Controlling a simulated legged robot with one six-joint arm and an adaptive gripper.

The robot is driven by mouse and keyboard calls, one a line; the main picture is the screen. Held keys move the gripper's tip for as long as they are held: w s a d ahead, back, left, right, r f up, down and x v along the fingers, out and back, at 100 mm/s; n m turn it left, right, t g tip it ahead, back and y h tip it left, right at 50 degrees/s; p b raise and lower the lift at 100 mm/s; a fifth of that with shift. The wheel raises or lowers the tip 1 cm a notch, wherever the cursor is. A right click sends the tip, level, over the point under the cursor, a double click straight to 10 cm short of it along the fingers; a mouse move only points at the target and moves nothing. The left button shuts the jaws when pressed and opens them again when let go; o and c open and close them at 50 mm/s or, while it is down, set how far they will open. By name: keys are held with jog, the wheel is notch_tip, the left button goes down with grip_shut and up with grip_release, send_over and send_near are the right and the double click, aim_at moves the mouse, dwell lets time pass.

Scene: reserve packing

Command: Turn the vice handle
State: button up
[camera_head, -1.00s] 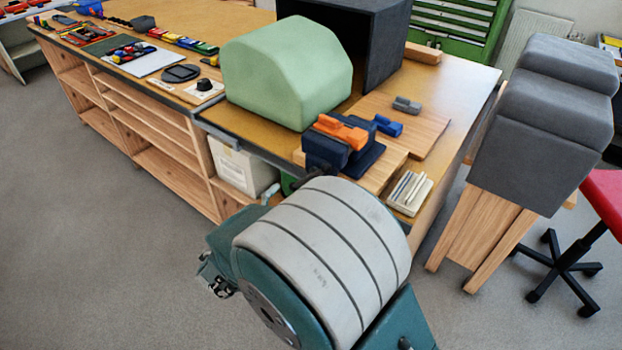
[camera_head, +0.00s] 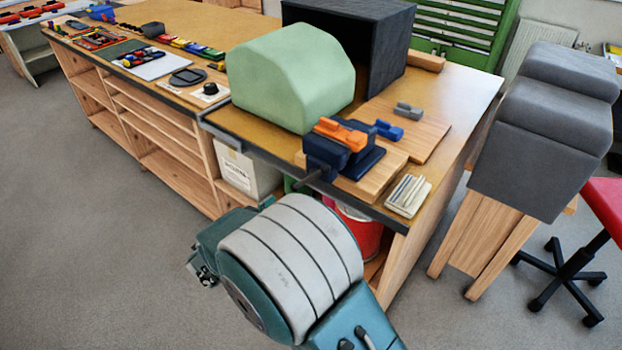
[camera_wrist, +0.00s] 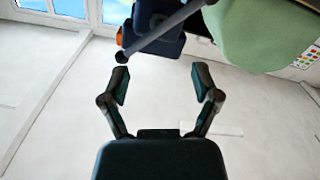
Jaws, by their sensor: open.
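The dark blue vice (camera_head: 324,152) with orange jaw pads (camera_head: 341,131) stands on a wooden board at the bench's front edge. Its thin grey bar handle (camera_head: 308,179) sticks out over the edge. In the wrist view the vice (camera_wrist: 158,42) is at the top, and the handle (camera_wrist: 165,32) runs diagonally from a dark knob end up to the right. My gripper (camera_wrist: 160,76) is open and empty. Its fingers are spread below the handle in the picture, and the left fingertip appears close to the knob. I cannot tell whether they touch. The head view does not clearly show the fingers.
A pale green block (camera_head: 290,75) stands behind the vice, beside a dark open box (camera_head: 390,40). A small tray (camera_head: 408,196) sits at the bench corner. A red bucket (camera_head: 360,232) is under the bench. A grey padded stand (camera_head: 545,130) is at right. Floor at left is clear.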

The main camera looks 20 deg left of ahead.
aim_at(306, 181)
jog(key=x, duration=1)
jog(key=shift+w+d, duration=0.1)
jog(key=shift+w, duration=0.3)
jog(key=shift+c, duration=0.4)
